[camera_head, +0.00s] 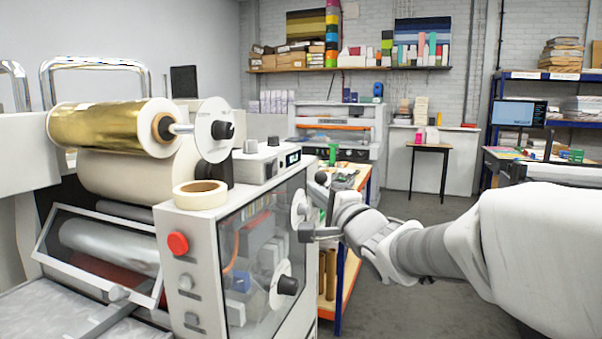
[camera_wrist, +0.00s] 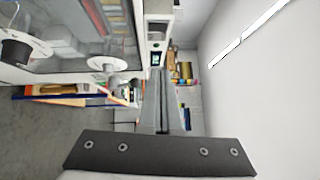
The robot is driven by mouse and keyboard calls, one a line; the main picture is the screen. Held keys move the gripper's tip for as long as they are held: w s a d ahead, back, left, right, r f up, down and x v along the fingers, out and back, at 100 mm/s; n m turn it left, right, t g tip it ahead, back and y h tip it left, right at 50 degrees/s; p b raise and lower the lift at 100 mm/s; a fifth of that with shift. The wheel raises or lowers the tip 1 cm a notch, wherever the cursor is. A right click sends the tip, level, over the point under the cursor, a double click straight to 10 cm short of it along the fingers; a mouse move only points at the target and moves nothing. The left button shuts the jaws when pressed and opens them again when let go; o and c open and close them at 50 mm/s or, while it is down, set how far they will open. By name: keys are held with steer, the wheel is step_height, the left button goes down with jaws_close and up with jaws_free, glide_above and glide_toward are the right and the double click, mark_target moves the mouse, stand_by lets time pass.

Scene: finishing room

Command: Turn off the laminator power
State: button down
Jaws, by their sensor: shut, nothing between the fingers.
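The laminator (camera_head: 190,262) stands at the left of the head view, with a gold roll (camera_head: 108,128) on top. A raised control box (camera_head: 268,163) on top carries knobs and a small lit display, which also shows in the wrist view (camera_wrist: 157,59). Which control is the power switch, I cannot tell. My gripper (camera_wrist: 161,90) is shut and empty, beside the laminator's windowed right side. In the head view its fingers are hard to make out; contact with the machine cannot be told.
A tape roll (camera_head: 200,194) lies on the laminator's top. Wheels with black knobs (camera_head: 287,285) stick out of its right side near my arm. A wooden workbench (camera_head: 345,275) stands just behind. The grey floor (camera_head: 400,290) is open under my arm.

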steer(key=shift+a, duration=0.1)
stand_by(0.3)
glide_toward(273, 166)
steer(key=w+d, duration=0.1)
steer(key=w, duration=0.3)
steer(key=shift+w+a+r+b, duration=0.1)
steer(key=shift+w+a+b, duration=0.2)
steer(key=shift+a, duration=0.55)
steer(key=shift+w+a+r+b, duration=0.15)
steer(key=shift+w+a, duration=0.2)
steer(key=shift+a, duration=0.5)
